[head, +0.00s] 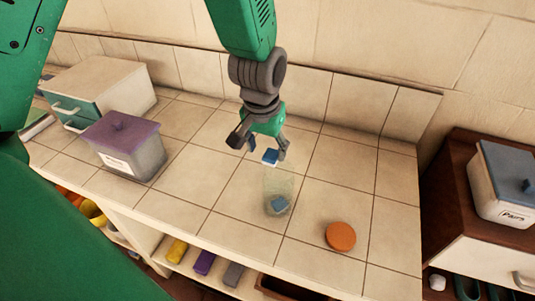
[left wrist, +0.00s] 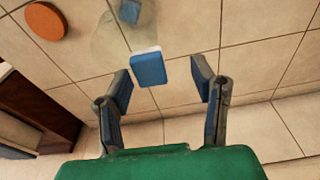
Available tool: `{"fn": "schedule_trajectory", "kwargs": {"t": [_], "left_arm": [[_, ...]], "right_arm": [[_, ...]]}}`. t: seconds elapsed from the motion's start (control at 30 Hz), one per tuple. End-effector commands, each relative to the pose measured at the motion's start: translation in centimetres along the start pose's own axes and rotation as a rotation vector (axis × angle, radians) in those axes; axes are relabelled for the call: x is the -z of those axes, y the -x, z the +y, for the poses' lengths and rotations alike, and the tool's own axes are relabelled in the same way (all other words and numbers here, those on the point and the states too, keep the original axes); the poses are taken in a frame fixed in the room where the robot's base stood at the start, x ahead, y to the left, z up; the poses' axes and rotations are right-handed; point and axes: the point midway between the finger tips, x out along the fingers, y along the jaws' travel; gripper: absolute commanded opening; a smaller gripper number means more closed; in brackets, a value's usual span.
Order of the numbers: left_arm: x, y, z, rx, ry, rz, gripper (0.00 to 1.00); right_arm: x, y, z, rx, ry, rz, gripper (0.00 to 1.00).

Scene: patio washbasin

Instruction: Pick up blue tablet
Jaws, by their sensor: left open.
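A blue tablet (head: 270,157) with a white edge shows between the fingers of my left gripper (head: 259,149) in the head view. In the left wrist view the same blue tablet (left wrist: 149,70) lies between the two open fingers (left wrist: 161,78), with a gap on each side, the smaller on the left. I cannot tell whether the fingertips reach down to its level. A second blue block (head: 280,204) sits inside a clear glass (head: 270,184) nearer the counter's front. My right gripper is not in view.
A round orange lid (head: 340,236) lies right of the glass. A purple-lidded box (head: 130,150) and a drawer unit (head: 105,88) stand at the left. A wall backs the tiled counter. A blue-lidded container (head: 505,185) stands on the brown cabinet at right.

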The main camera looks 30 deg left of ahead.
Motion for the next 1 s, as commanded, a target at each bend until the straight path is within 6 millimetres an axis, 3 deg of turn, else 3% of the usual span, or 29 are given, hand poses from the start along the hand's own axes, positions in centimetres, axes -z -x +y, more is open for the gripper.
{"fn": "schedule_trajectory", "kwargs": {"t": [0.13,0.37,0.4,0.5,0.53,0.87,1.0], "left_arm": [[0.0,-1.5,0.4,0.002,-0.002,0.0,0.52],[-0.1,-1.7,0.0,-0.001,-0.002,0.003,0.52],[-0.1,-1.7,0.0,-0.002,-0.002,0.003,0.48],[0.0,-1.8,-0.2,-0.004,-0.001,0.002,0.13],[0.0,-1.8,-0.2,-0.004,-0.001,0.001,0.06],[-0.1,-1.7,0.0,0.0,-0.002,-0.003,0.02],[0.3,-0.1,0.1,0.0,-0.002,0.002,0.02]], "right_arm": [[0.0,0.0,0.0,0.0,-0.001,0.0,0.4],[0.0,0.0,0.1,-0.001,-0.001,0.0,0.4],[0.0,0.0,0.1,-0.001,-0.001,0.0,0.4],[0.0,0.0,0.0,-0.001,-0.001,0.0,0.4],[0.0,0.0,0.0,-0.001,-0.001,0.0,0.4],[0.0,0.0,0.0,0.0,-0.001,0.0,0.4],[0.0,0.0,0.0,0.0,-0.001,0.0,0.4]]}}
